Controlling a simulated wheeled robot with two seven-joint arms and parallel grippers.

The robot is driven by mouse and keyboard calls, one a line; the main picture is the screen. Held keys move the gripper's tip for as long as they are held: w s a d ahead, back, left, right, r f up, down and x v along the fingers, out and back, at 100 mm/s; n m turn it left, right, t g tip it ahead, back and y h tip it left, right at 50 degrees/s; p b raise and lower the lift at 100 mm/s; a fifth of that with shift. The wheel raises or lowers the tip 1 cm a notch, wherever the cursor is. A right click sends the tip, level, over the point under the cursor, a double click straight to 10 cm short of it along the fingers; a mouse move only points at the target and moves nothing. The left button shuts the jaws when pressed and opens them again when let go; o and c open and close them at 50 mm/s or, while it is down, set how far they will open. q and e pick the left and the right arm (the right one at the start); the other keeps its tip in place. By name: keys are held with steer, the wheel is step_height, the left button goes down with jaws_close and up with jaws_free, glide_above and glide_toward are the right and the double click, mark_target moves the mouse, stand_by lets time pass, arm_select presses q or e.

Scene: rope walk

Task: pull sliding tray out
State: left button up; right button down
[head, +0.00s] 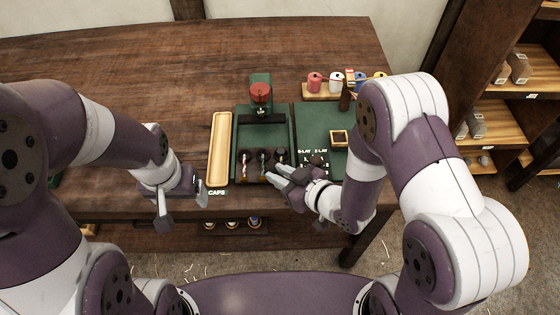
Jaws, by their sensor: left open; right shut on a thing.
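A green tray-like unit (241,122) with dark side rails stands on the bench, with a red-topped post (261,93) at its back and several dark knobs with small hooks along its front. I take it for the sliding tray. My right gripper (274,177) is at its front edge, low and right of centre, shut on a part there. The fingers hide the exact grip. My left gripper (181,204) is open and empty, near the bench's front edge, left of the tray and in front of the caps tray.
A long wooden caps tray (219,150) lies left of the green unit. A green panel (315,118) with a small square box (339,138) is at its right, and a spool rack (320,95) behind. A dark holder (229,227) shows under the bench front.

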steer(key=shift+s, duration=0.3)
steer(key=c, duration=1.1)
jaws_free()
steer(key=shift+c, duration=0.2)
steer(key=shift+o, duration=0.8)
steer(key=shift+w, duration=0.15)
steer(key=p+v, duration=0.1)
steer(key=v, duration=1.1)
steer(key=shift+s+d+r, duration=0.2)
